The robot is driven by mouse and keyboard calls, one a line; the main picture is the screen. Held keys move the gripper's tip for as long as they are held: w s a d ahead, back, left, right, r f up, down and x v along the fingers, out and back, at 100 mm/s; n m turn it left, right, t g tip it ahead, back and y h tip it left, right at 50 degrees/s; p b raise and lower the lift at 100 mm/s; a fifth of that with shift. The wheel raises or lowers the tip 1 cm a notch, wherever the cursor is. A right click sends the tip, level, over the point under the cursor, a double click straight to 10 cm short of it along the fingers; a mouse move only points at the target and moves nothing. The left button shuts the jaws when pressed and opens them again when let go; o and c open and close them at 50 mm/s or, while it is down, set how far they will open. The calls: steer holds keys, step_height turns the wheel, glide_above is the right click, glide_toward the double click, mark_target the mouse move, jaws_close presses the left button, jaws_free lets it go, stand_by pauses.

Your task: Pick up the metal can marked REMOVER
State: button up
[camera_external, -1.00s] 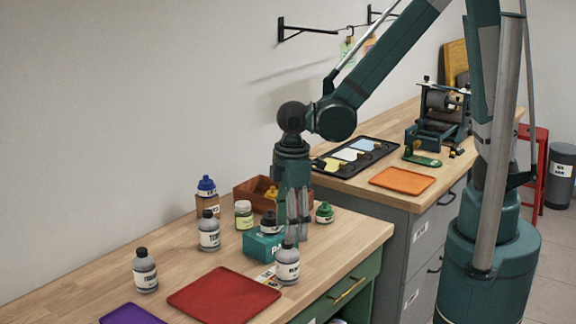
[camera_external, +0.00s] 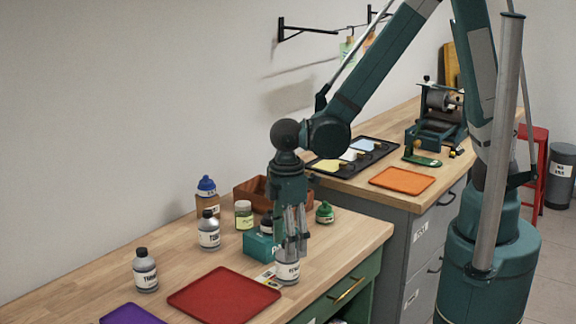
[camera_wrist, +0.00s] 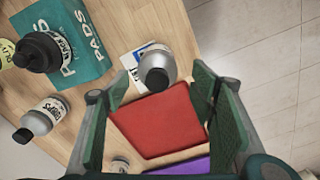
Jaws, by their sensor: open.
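A grey metal can with a black cap stands at the right of the workbench, its label only partly readable and seeming to begin with RE. This can (camera_external: 287,271) is directly under my gripper (camera_external: 291,250), which hides its cap. In the wrist view the can (camera_wrist: 155,68) shows between the tips of my open fingers (camera_wrist: 158,84), with its cap towards me. The fingers are on either side, and I cannot tell whether they touch it. Two similar cans, a middle one (camera_external: 209,231) and a left one (camera_external: 145,271), stand farther left with other labels.
A teal PADS box (camera_external: 262,245) with a black-capped bottle on it stands close behind the can. A red tray (camera_external: 224,294) lies left of it, and a purple one (camera_external: 130,314) beyond. The bench's front edge is close on the right.

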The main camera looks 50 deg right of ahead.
steer(key=shift+f, duration=0.65)
steer(key=shift+f, duration=0.1)
steer(key=shift+w+d+f, duration=0.1)
steer(key=shift+f, duration=1.15)
steer(key=shift+d+f, duration=0.1)
steer(key=shift+f, duration=1.15)
steer(key=c, duration=1.2)
steer(key=shift+r, duration=0.15)
steer(key=shift+r, duration=4.9)
